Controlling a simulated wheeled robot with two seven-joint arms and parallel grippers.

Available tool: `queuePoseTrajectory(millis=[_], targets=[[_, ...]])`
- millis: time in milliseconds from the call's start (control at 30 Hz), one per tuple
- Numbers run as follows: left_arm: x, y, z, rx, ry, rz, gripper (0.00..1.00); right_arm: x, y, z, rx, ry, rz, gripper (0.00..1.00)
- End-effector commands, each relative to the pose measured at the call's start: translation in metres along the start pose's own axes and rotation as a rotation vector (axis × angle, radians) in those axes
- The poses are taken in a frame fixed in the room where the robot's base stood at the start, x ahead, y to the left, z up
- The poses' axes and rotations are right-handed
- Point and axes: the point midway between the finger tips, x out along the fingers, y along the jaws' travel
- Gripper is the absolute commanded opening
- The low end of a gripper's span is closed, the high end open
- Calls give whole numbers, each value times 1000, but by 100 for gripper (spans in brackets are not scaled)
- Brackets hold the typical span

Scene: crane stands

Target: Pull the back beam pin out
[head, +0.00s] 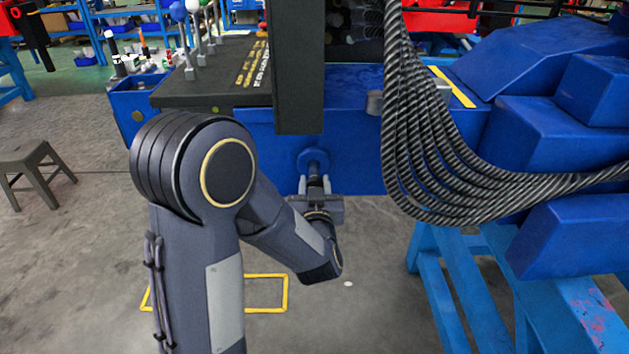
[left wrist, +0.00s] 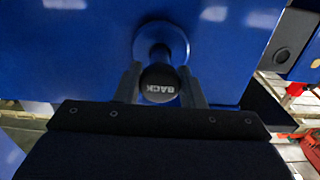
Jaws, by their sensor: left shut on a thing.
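The back beam pin (left wrist: 159,84) has a dark round end lettered "BACK", upside down in the left wrist view. It sits at a round blue collar (left wrist: 160,40) on the blue beam face (left wrist: 60,60). In the head view the collar (head: 313,160) shows on the blue beam (head: 355,150), with the pin's dark shaft below it. My left gripper (head: 314,185) is shut on the pin, one finger on each side; it also shows in the left wrist view (left wrist: 160,88). How far the pin sits in the beam is hidden. My right gripper is not in view.
A dark upright post (head: 298,70) stands just above the pin. Black-and-white striped cables (head: 420,150) hang to the right, beside blue blocks (head: 570,130) on a blue trestle (head: 460,290). A grey stool (head: 35,165) stands far left. The floor below the gripper is clear.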

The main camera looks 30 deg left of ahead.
Motion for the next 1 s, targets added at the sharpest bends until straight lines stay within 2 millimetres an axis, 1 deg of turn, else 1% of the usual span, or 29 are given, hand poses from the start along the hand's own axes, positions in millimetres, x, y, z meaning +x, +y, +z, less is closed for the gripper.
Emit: queuePoseTrajectory(millis=[33, 100, 333, 367, 467, 500, 733, 800, 867, 1000], targets=[[-4, 0, 1, 0, -2, 2, 0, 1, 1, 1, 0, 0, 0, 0], [-6, 0, 1, 1, -2, 1, 0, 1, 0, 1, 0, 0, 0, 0], [-7, 0, 1, 3, -4, 2, 0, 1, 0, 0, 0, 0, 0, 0], [-7, 0, 2, 3, -5, 2, 40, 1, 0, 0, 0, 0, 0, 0], [-7, 0, 1, 3, -4, 2, 53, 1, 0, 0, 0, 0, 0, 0], [-6, 0, 1, 2, -3, 2, 55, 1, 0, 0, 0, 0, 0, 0], [-6, 0, 0, 1, -1, 1, 55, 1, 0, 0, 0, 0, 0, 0], [-9, 0, 0, 1, -1, 2, 55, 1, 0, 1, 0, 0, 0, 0], [-14, 1, 1, 0, -2, 3, 55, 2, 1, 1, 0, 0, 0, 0], [-36, 1, 1, 0, -2, 6, 55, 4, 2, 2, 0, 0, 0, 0]])
